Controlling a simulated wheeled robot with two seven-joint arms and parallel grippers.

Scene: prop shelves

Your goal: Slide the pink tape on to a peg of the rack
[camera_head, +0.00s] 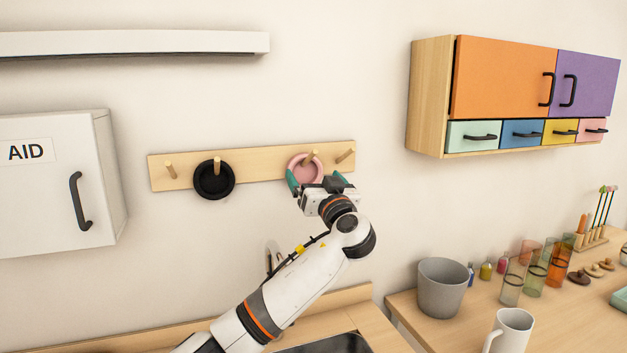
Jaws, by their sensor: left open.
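The wooden rack (258,167) is a long board on the wall with several pegs. The pink tape (296,163) is a ring against the board, and a peg (311,157) shows through its hole; it appears to hang around that peg. My left gripper (316,181) is just below and in front of the tape. Its green-tipped fingers are apart, one near the tape's lower left and one to its right. The gripper is open; whether a finger touches the tape cannot be told. My right gripper is not in view.
A black tape (214,191) hangs on another peg. The end pegs (170,170) (345,156) are bare. A white first-aid cabinet (60,180) is at left, a white shelf (135,42) above, and a coloured cabinet (505,80) at right. A grey bin (442,286) stands below.

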